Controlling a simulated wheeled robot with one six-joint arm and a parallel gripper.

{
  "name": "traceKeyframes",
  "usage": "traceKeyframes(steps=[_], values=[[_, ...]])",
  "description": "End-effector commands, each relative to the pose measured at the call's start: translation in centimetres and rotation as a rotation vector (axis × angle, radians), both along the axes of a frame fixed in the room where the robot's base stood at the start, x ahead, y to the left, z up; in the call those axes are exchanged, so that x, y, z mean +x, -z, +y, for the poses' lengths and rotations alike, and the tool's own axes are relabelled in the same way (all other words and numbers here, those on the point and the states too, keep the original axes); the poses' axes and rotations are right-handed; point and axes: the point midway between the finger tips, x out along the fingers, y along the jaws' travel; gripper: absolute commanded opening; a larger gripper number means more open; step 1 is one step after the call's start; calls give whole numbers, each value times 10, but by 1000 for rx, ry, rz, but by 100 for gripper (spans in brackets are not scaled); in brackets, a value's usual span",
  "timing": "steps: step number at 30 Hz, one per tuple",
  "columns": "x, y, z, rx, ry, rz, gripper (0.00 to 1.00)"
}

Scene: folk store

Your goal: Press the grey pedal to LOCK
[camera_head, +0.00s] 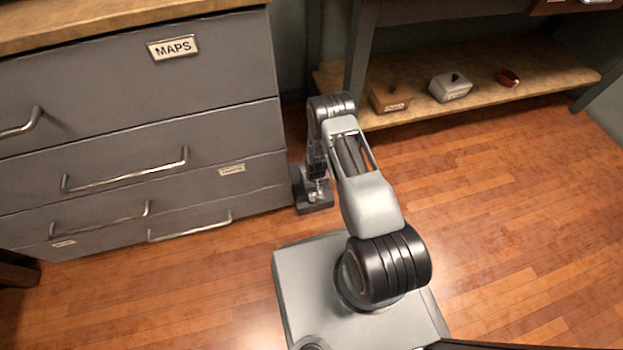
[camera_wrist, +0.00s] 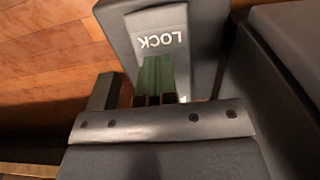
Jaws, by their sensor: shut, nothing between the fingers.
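The dark grey pedal unit (camera_head: 313,208) stands on the floor against the right end of the grey cabinet in the head view. In the wrist view its grey body (camera_wrist: 205,65) fills the top middle, with a light plate marked LOCK (camera_wrist: 158,38), the letters upside down. My gripper (camera_wrist: 155,62) is shut and empty, with its greenish fingers together at the lower edge of the LOCK plate. I cannot tell whether the fingertips touch it. In the head view my arm reaches down over the pedal unit and hides part of it.
The grey cabinet (camera_head: 130,100) has several drawers with protruding handles and a MAPS label. To the right, a low wooden shelf (camera_head: 530,85) holds a brown box (camera_head: 390,98), a white box (camera_head: 450,88) and a red dish (camera_head: 507,78). The wooden floor (camera_head: 510,220) at right is clear.

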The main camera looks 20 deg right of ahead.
Motion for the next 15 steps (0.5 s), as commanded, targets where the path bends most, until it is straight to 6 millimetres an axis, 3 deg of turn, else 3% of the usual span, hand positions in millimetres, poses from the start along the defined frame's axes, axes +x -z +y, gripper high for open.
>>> traceKeyframes(steps=[1, 15], values=[[0, -10, 0, 0, 0, -1, 0], [0, -58, 0, 0, 0, 0, 0]])
